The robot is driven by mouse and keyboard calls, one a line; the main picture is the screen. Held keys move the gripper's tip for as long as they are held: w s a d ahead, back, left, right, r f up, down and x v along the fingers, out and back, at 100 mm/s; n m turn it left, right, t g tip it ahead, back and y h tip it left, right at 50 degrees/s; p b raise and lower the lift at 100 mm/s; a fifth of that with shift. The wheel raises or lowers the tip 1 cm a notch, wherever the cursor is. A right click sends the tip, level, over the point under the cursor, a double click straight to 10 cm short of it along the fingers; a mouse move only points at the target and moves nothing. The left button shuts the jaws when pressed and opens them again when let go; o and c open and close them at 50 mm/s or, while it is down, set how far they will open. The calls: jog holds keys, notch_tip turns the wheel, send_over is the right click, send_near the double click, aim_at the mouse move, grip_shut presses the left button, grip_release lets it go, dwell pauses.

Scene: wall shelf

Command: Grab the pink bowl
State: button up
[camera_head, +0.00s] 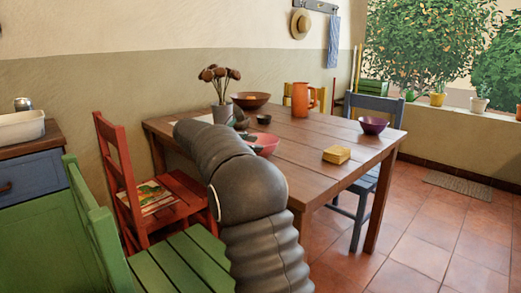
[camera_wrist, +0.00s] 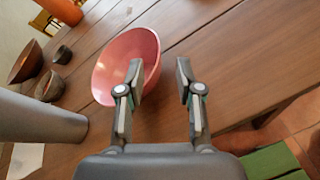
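The pink bowl (camera_wrist: 112,62) sits on the wooden table (camera_wrist: 225,75). In the head view, my arm partly hides the bowl (camera_head: 266,142). In the wrist view, my gripper (camera_wrist: 158,78) is open, its fingers well apart. The left finger overlaps the bowl's right rim in the picture, and the right finger is over bare table to the right of the bowl. Nothing is between the fingers except part of the rim side and table. I cannot tell whether a finger touches the bowl.
A grey vase (camera_head: 221,113) with dried flowers, a brown bowl (camera_head: 251,97), a small dark bowl (camera_head: 263,119) and an orange jug (camera_head: 301,99) stand farther back. A purple bowl (camera_head: 373,125) and yellow block (camera_head: 337,155) are on the right. Red (camera_head: 119,170) and green (camera_head: 105,235) chairs flank the near side.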

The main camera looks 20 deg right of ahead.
jog(key=shift+w+x, duration=0.15)
jog(key=shift+x, duration=1.75)
jog(key=shift+w+x, duration=0.2)
jog(key=shift+x, duration=1.65)
jog(key=shift+a+r, duration=0.1)
jog(key=shift+r, duration=0.05)
grip_shut()
